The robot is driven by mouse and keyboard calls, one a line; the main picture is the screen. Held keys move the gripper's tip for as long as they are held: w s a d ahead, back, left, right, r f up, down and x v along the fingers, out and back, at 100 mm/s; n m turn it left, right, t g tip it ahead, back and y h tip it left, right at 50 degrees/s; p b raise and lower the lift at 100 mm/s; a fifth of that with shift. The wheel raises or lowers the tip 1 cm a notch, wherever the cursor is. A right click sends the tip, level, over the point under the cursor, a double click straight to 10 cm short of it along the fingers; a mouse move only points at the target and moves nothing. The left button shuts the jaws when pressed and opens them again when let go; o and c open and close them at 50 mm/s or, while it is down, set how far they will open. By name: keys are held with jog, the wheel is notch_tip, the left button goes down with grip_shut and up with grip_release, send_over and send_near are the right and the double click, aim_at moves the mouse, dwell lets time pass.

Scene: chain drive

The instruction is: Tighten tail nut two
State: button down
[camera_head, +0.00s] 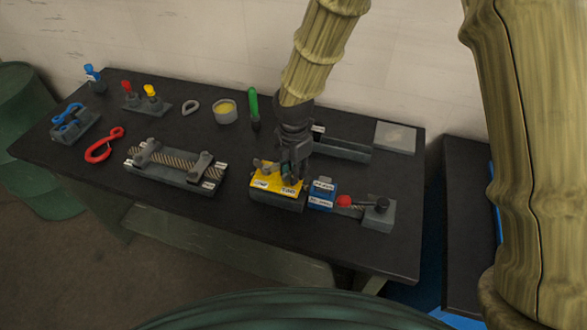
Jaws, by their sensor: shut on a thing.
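My gripper (293,167) points down over a yellow-topped block (268,181) with white labels on its front edge. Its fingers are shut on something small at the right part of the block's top. That is probably a nut, but the fingers hide it and I cannot read which one it is. A small grey part (262,166) stands on the left part of the yellow top, apart from the fingers. The label lettering is too small to read surely.
The black table's (225,226) front strip is clear.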

jog(key=m, duration=0.6)
jog(key=shift+m, duration=0.3)
jog(key=m, duration=0.5)
dwell(0.4)
jog(key=c, duration=1.6)
grip_release()
jog(key=shift+o, duration=0.2)
notch_tip(320, 180, up, 12)
